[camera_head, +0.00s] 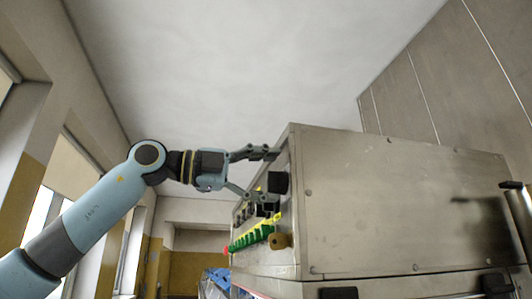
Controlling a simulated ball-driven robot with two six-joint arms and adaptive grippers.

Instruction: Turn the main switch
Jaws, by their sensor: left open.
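A black knob (279,182), which looks like the main switch, stands out from the side face of a steel cabinet (390,200), with a bit of yellow plate behind it. My left gripper (266,178) comes in from the left and is open. Its upper finger lies above the knob and its lower finger lies below it, near other dark parts. I cannot tell whether either finger touches the knob. My right gripper is not in view.
A dark-ended metal cylinder (518,205) stands at the right edge. The space above the gripper looks free.

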